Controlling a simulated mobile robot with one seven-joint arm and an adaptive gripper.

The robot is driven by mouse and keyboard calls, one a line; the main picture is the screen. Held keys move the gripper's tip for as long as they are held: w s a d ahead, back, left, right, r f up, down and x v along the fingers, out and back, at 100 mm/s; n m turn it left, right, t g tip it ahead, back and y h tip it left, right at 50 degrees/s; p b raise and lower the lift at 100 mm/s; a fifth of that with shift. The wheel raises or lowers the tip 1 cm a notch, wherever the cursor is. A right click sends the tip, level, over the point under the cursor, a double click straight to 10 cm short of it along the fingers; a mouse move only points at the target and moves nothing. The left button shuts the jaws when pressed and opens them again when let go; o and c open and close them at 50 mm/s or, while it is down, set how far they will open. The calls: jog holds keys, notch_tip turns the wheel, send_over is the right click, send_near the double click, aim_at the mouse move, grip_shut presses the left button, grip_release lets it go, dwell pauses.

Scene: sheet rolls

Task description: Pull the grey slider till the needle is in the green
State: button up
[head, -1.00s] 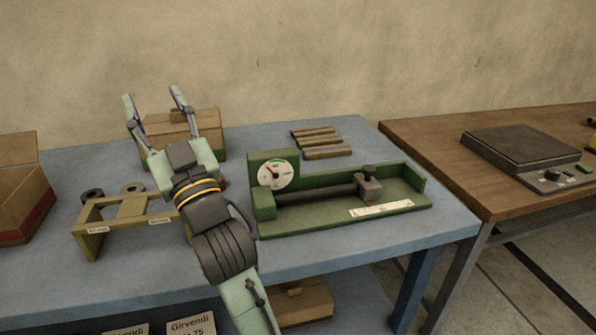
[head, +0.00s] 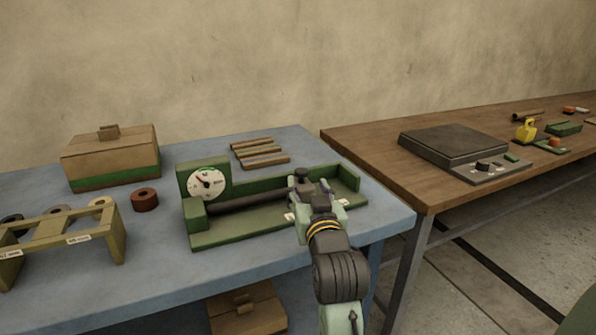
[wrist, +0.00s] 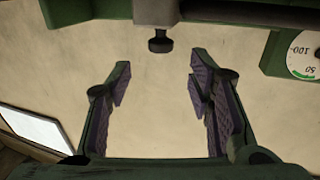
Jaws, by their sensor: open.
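The green gauge fixture (head: 235,236) stands on the blue table. Its white dial (head: 208,183) has a green band at the top; the small needle seems to point up and left, left of the band. The grey slider (head: 300,184) with its dark knob sits on the dark rod, toward the right end. My gripper (head: 318,188) is at the slider, partly hiding it. In the wrist view, my gripper (wrist: 157,75) is open and empty, and the slider (wrist: 156,11) with its knob (wrist: 160,43) lies beyond the fingertips, roughly centred between them. Part of the dial (wrist: 304,55) shows at the right.
A cardboard box (head: 110,160), a brown ring (head: 145,199) and a tan rack (head: 75,232) stand to the left. Several strips (head: 260,152) lie behind the fixture. A wooden table (head: 400,177) with a dark scale (head: 453,145) is to the right.

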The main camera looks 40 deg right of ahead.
aim_at(303, 174)
jog(key=p+x, duration=0.1)
jog(key=x, duration=0.7)
jog(key=shift+w+d, duration=0.1)
jog(key=shift+w, duration=0.2)
jog(key=shift+c, duration=0.4)
grip_shut()
